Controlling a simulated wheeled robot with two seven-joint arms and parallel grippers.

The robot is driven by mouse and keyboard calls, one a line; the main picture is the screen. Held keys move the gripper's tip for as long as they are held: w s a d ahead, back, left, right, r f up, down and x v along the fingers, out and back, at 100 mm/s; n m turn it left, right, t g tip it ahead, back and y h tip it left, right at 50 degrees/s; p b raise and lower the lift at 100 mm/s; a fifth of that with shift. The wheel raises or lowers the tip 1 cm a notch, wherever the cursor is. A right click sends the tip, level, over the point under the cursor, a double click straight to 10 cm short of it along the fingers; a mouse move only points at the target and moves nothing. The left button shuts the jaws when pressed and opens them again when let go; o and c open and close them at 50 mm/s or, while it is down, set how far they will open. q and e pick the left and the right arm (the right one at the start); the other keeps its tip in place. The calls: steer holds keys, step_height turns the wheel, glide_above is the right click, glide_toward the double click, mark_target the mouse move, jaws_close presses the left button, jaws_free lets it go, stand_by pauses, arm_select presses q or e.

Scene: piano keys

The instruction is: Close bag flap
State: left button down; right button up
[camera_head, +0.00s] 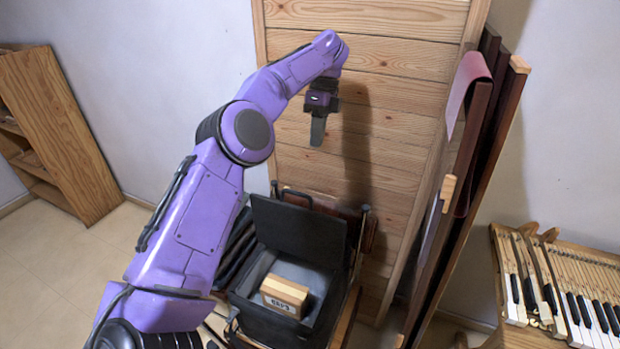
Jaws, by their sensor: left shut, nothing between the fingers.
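A black bag (262,322) stands open near the bottom middle of the head view. Its dark flap (298,232) is raised upright at the back of the bag. Inside the grey-lined bag lies a light wooden block (285,293) with dark lettering on its front. My left arm comes in from the lower left and reaches up and over. My left gripper (317,134) is shut and empty, pointing down. In the picture it is above the raised flap and apart from it. My right gripper is not in view.
A tall wooden plank panel (400,130) stands behind the bag. Dark boards (487,130) lean at its right side. Piano keys (590,315) rest on a wooden frame at the lower right. A wooden shelf (65,130) stands at the far left.

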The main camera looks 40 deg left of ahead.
arm_select(q)
steer(key=s+d+f+b, duration=0.2)
steer(key=s+f, duration=0.4)
steer(key=f, duration=0.3)
steer(key=shift+f, duration=0.15)
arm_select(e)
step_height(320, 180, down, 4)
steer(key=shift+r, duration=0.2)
arm_select(q)
steer(key=shift+a, duration=0.1)
